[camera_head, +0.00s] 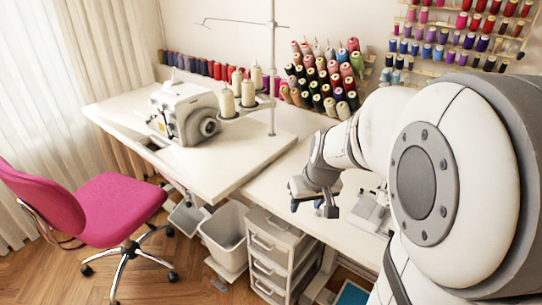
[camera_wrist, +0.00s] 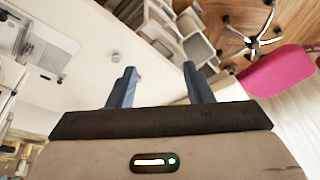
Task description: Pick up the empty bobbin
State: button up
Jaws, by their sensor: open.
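My gripper (camera_head: 312,207) is open over the front edge of the white table at the centre right of the head view. In the wrist view, its two blue-grey fingers (camera_wrist: 159,70) stand apart with nothing between them. A small, pale, faint round thing (camera_wrist: 114,31) lies on the white tabletop just beyond the left finger. It may be the empty bobbin, but it is too small and washed out to be sure. I cannot make out a bobbin in the head view, where my arm hides part of this table.
A white sewing machine (camera_head: 185,112) stands on the left table (camera_head: 250,160). Flat grey-white equipment (camera_head: 371,212) lies right of my gripper. A drawer unit (camera_head: 272,250), a bin (camera_head: 226,235) and a pink chair (camera_head: 115,205) stand below. Thread racks line the wall.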

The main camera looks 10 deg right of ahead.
jog(key=b, duration=0.2)
send_near(321, 213)
jog(key=a, duration=0.2)
jog(key=shift+t+h, duration=0.4)
jog(key=shift+t, duration=0.1)
jog(key=x, duration=0.5)
jog(key=d+x, duration=0.1)
jog(key=x, duration=0.2)
jog(key=shift+d+f+b, duration=0.1)
jog(key=shift+f+b, duration=0.05)
jog(key=shift+b, duration=0.15)
jog(key=shift+c, duration=0.3)
grip_shut()
